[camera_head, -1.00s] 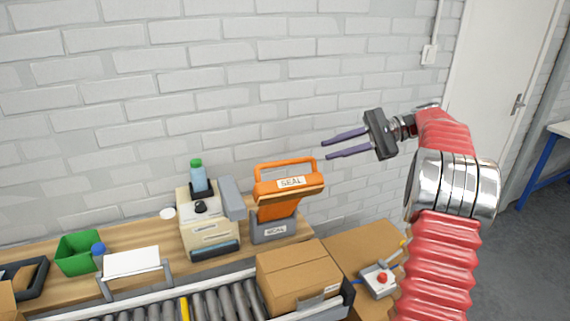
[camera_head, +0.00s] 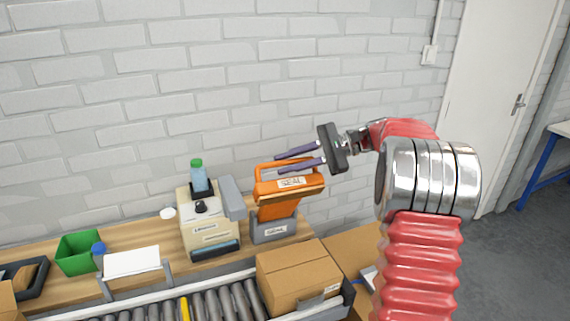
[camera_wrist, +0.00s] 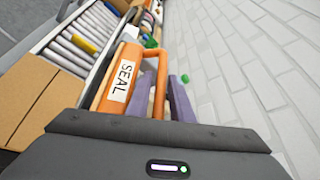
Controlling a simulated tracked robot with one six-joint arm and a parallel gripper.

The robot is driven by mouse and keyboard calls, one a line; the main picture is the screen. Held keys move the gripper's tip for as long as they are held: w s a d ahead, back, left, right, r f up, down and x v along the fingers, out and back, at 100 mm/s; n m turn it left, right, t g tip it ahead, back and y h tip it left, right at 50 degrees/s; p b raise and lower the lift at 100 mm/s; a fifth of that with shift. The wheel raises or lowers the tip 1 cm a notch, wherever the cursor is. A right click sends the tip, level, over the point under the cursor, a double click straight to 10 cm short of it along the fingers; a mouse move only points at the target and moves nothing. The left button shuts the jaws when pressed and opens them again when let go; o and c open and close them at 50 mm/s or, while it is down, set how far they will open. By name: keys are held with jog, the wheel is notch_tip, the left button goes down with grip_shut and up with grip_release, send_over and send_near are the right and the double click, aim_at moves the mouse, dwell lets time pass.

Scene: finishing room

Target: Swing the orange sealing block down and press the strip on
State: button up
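The orange sealing block (camera_head: 290,183), with a white SEAL label and a loop handle, is raised on its grey base (camera_head: 272,228) at the right end of the bench. It also shows in the wrist view (camera_wrist: 112,97). My gripper (camera_head: 278,164) is at the handle, its two purple fingers apart. In the wrist view, one side of the orange handle appears between the fingers (camera_wrist: 161,77); I cannot tell whether they touch it. The closed brown carton (camera_head: 295,271) is in front of the base. I cannot make out the strip.
A cream dispenser (camera_head: 208,230) with a green-capped bottle (camera_head: 198,175) stands left of the block. A roller conveyor (camera_head: 215,303) runs along the front. A green bin (camera_head: 78,254) and a white panel (camera_head: 131,262) are farther left. A white brick wall (camera_head: 200,80) is behind.

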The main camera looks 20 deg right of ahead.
jog(key=shift+w+a+f, duration=0.1)
jog(key=shift+a, duration=0.25)
jog(key=shift+c, duration=0.2)
grip_shut()
